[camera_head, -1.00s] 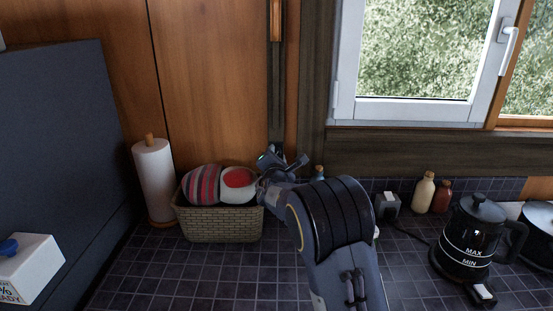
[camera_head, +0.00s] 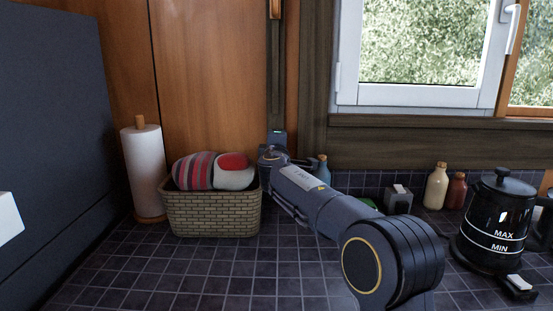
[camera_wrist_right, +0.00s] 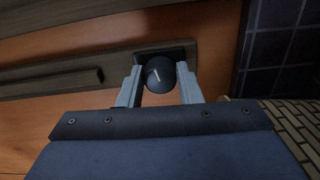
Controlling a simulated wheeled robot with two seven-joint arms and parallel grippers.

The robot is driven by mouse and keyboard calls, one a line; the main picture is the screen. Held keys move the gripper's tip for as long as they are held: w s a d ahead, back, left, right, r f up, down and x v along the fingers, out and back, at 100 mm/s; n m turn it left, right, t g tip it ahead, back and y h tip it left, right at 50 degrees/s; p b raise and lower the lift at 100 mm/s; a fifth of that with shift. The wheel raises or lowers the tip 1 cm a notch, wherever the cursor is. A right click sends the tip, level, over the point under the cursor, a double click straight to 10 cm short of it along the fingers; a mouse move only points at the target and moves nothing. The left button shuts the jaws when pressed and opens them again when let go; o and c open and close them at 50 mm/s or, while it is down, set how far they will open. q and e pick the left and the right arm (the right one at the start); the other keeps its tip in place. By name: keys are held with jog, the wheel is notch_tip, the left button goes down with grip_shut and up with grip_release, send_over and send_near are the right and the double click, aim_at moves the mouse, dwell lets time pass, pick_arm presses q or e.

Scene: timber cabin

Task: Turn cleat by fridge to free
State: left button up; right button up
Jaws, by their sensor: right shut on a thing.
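The cleat shows in the right wrist view as a dark round knob (camera_wrist_right: 160,75) with a short white mark, on a dark plate (camera_wrist_right: 188,52) on the timber. My right gripper (camera_wrist_right: 160,90) has one finger on each side of the knob and is shut on it. In the head view my right gripper (camera_head: 276,142) is at the dark vertical strip behind the basket, and my arm and wrist hide most of the cleat there. The fridge (camera_head: 50,130) is the dark panel at the left. My left gripper is not in view.
A wicker basket (camera_head: 212,213) with striped cloth items stands left of my right forearm, beside a paper towel roll (camera_head: 144,165). A blue bottle (camera_head: 323,170) is close behind the forearm. Two bottles and a black kettle (camera_head: 494,225) stand right. The front tiles are clear.

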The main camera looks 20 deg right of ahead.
jog(key=shift+f+m+b, duration=0.15)
jog(key=shift+m+b, duration=1.1)
jog(key=shift+m, duration=0.05)
jog(key=o, duration=1)
jog(key=shift+c, duration=0.2)
jog(key=b+v, duration=0.3)
jog(key=v, duration=0.4)
jog(key=shift+s+a, duration=0.2)
jog(key=shift+s, duration=0.15)
